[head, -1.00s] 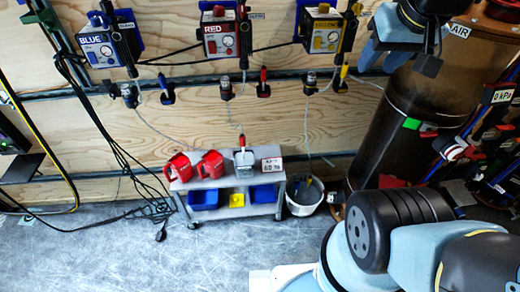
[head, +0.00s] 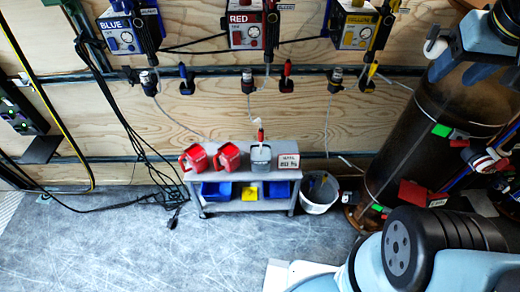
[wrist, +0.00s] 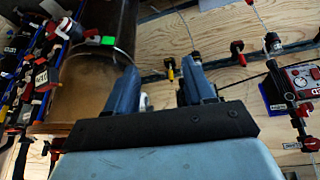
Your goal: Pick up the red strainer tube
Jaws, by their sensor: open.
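A small red-handled piece (head: 286,75), which may be the red strainer tube, hangs upright in a dark holder on the wall rail below the RED unit (head: 254,24). Its lower part is hidden by the holder. It also shows in the wrist view (wrist: 237,47), right of a yellow-handled piece. My gripper (head: 470,78) is at the upper right of the head view, well right of the red-handled piece and apart from it. In the wrist view its two blue fingers (wrist: 160,88) are spread. A pale thing shows between them, seemingly in the background.
Blue-handled (head: 187,80) and yellow-handled (head: 371,73) pieces hang on the same rail. Hoses dangle between them. A grey cart (head: 245,204) holds two red jugs, a grey container and bins. A white bucket (head: 320,192) stands beside it.

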